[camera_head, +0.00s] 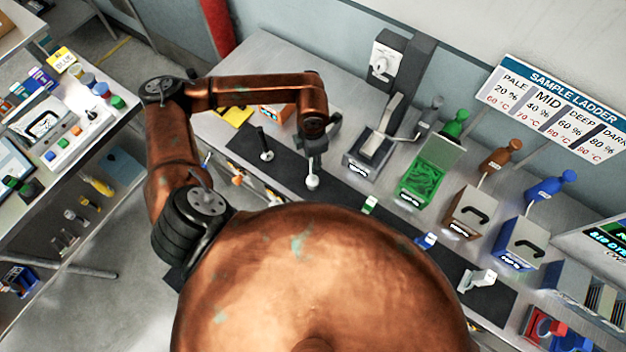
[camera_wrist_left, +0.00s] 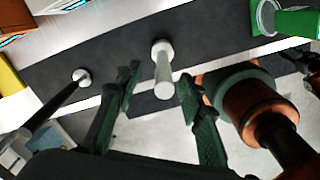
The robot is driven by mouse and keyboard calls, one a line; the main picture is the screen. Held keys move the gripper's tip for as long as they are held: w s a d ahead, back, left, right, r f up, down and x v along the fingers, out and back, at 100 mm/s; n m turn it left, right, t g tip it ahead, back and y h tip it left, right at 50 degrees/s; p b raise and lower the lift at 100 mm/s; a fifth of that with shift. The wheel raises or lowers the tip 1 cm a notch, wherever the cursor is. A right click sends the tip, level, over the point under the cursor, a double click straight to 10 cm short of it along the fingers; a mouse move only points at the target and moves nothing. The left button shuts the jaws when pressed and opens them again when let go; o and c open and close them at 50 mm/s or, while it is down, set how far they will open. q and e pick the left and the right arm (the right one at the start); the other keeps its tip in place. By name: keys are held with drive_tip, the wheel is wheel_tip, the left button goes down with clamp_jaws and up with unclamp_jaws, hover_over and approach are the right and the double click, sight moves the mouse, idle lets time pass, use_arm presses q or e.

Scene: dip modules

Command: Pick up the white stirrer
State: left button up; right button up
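The white stirrer (camera_head: 312,181) stands on the dark mat (camera_head: 345,212) in the head view, with its round end right below my left gripper (camera_head: 316,150). In the left wrist view the white stirrer (camera_wrist_left: 163,70) shows in the gap between the two green-padded fingers of the left gripper (camera_wrist_left: 157,90). The fingers are spread, with a visible gap on each side of the stirrer, so the gripper is open and empty. In the head view the fingers hide part of the stirrer's upper end. My right gripper is in neither view.
A black-handled stirrer (camera_head: 265,146) with a white disc end stands to the left on the mat. A grey box (camera_head: 366,164), a green open box (camera_head: 425,175) and a brown box (camera_head: 466,213) line the mat's far side. A yellow item (camera_head: 233,115) lies behind.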

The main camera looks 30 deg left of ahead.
use_arm(q)
drive_tip(key=f, duration=0.1)
drive_tip(key=f+p, duration=0.1)
drive_tip(key=f, duration=0.1)
drive_tip(key=f+p, duration=0.1)
drive_tip(key=f, duration=0.1)
drive_tip(key=shift+s+d+f, duration=0.1)
drive_tip(key=shift+s+d, duration=0.05)
drive_tip(key=shift+s, duration=0.15)
drive_tip(key=shift+f, duration=0.45)
drive_tip(key=shift+c, duration=0.2)
clamp_jaws()
